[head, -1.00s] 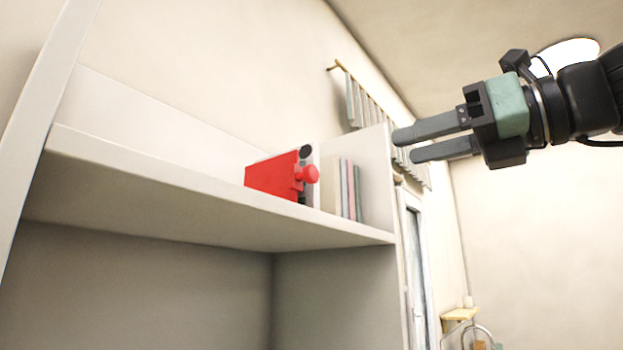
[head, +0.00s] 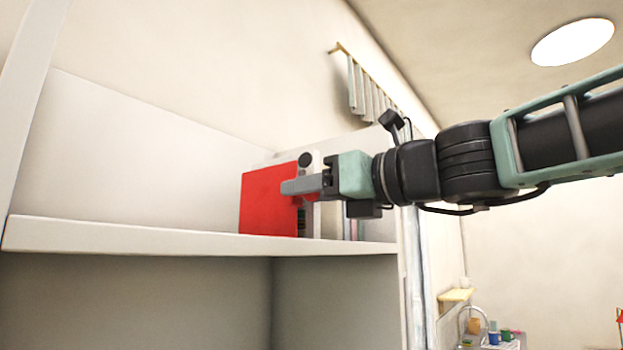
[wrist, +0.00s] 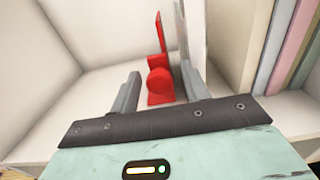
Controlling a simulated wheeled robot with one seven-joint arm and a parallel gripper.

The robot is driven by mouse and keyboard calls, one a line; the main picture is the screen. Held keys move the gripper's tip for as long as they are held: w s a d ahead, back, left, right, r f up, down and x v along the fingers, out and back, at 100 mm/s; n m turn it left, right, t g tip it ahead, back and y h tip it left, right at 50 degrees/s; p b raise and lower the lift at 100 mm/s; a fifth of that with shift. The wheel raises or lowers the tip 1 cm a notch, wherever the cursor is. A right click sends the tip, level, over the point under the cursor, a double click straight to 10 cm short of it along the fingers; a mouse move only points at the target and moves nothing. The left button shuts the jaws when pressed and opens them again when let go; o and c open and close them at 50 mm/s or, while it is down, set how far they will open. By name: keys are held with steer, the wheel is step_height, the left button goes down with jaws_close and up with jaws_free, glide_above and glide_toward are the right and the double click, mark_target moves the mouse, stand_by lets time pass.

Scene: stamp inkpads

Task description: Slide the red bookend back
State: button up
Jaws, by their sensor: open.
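The red bookend (head: 268,199) stands upright on the white shelf (head: 150,234), toward its right end. In the wrist view the bookend (wrist: 159,82) shows a thin upright plate, a round knob and a flat foot. My gripper (head: 288,187) is at shelf height in front of the bookend, and its fingers overlap the bookend's right edge in the head view. In the wrist view my gripper (wrist: 160,88) is open, with the knob between its two fingers. I cannot tell whether a finger touches it. The knob is hidden behind the fingers in the head view.
Several thin books (wrist: 285,45) stand farther right, by the shelf's end wall. The shelf left of the bookend is clear.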

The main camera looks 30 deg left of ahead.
steer(key=shift+a, duration=0.15)
jaws_close()
steer(key=s, duration=0.2)
steer(key=s+b, duration=0.1)
steer(key=s, duration=0.3)
steer(key=shift+a, duration=0.25)
jaws_free()
steer(key=shift+w, duration=0.1)
steer(key=shift+d, duration=0.1)
